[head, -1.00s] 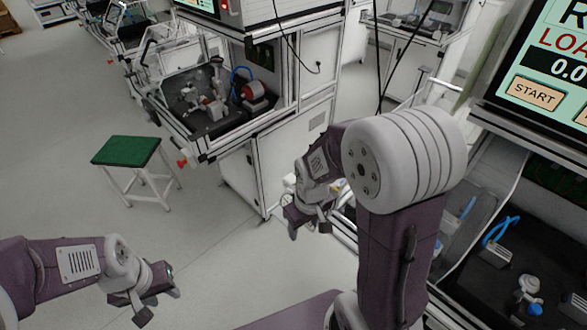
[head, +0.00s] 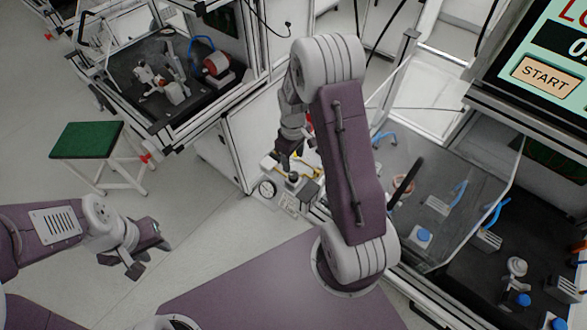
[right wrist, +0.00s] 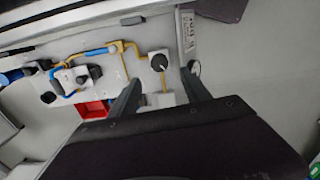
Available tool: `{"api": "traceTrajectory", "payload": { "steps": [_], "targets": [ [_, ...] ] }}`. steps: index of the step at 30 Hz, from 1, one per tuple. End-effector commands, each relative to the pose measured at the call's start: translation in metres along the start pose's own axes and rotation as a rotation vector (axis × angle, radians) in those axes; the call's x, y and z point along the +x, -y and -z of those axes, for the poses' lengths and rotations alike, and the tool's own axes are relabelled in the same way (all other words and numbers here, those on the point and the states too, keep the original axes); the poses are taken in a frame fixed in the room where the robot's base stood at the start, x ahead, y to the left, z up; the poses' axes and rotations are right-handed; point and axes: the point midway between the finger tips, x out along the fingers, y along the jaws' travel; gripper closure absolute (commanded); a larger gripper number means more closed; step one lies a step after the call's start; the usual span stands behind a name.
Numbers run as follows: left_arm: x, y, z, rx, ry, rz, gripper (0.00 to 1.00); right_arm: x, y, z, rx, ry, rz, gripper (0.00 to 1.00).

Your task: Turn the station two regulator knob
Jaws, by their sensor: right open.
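A round black knob (right wrist: 159,62) sits on a yellow-piped white panel (right wrist: 125,65) in the right wrist view. I take it for the regulator knob; the station number is not readable. My right gripper (right wrist: 160,79) is open, its two fingers pointing at the panel on either side of the knob's line, apparently not touching it. In the head view my right gripper (head: 288,158) is above the panel, partly hidden by my arm. My left gripper (head: 147,256) is open and empty over the floor at lower left.
A bench with a clear guard (head: 435,190) stands right of my right arm, under a screen (head: 545,75). Another workstation (head: 165,85) and a green-topped stool (head: 86,140) are at upper left. A red bin (right wrist: 93,109) is beside the panel.

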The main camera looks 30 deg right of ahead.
Motion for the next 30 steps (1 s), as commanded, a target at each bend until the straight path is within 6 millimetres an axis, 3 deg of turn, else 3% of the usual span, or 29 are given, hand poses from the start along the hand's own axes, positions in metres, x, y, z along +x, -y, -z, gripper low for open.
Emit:
{"api": "traceTrajectory", "payload": {
  "steps": [15,25,30],
  "targets": [
    [-0.003,0.000,0.001,0.000,0.000,0.000,0.64,0.083,0.001,-0.001,0.001,0.002,0.001,0.44],
    [-0.003,0.000,0.001,0.000,0.000,0.000,0.64,0.089,0.000,0.000,0.001,0.000,0.000,0.44],
    [-0.003,0.000,0.001,0.000,0.000,0.000,0.64,0.089,0.000,0.000,0.001,0.000,0.000,0.92]
  ]
}}
